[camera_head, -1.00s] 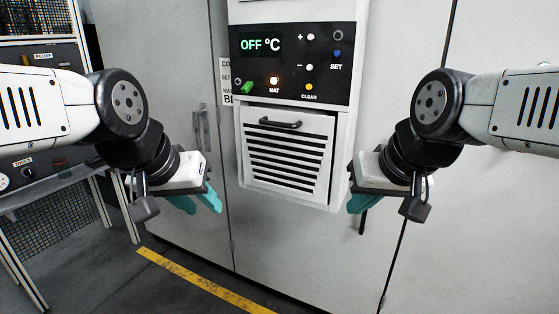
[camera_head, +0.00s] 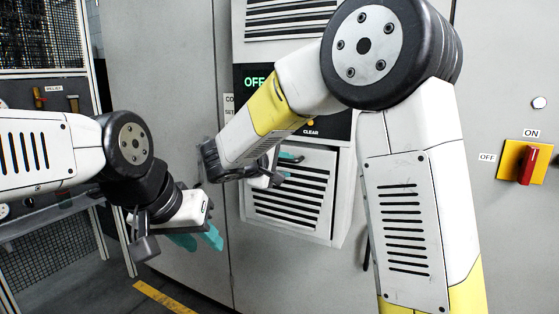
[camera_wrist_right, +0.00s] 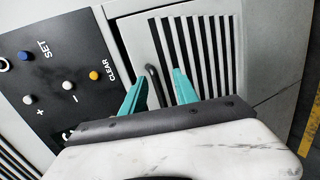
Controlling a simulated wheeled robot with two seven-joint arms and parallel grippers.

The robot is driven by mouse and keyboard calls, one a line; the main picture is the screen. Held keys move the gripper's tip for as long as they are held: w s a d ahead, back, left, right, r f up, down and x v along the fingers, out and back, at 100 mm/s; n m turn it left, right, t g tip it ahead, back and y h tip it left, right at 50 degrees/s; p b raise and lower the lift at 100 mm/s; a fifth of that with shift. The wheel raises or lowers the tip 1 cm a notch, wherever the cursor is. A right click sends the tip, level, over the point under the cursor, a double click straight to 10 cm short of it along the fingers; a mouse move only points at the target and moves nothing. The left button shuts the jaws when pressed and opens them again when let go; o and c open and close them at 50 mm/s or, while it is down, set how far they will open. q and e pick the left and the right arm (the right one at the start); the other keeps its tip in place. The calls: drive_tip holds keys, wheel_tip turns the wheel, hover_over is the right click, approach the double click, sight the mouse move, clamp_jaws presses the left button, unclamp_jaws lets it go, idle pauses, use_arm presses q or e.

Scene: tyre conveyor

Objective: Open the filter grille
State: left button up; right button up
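The filter grille (camera_head: 300,215) is a white slatted panel low on the cabinet; it appears closed. In the right wrist view the grille (camera_wrist_right: 205,45) shows with its dark handle (camera_wrist_right: 152,78). My right gripper (camera_head: 287,165) is in front of the grille's upper part and hides the handle in the head view. In the wrist view its teal fingers (camera_wrist_right: 159,76) are apart, with the handle showing between them. I cannot tell whether they touch it. My left gripper (camera_head: 198,240) is open and empty, left of the grille and apart from it.
The black control panel (camera_wrist_right: 60,75) with buttons is beside the grille, partly hidden by my right arm in the head view. A red and yellow switch (camera_head: 526,162) is on the wall at right. A shelf rack (camera_head: 45,90) stands at left. The floor has a yellow line (camera_head: 160,296).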

drive_tip(key=w+a+n+t, duration=0.1)
drive_tip(key=w+a+t, duration=0.1)
drive_tip(key=a, duration=0.3)
drive_tip(key=shift+y, duration=0.3)
drive_tip(key=x, duration=0.7)
drive_tip(key=shift+w+d+r, duration=0.2)
drive_tip(key=shift+r, duration=0.05)
clamp_jaws()
idle(0.6)
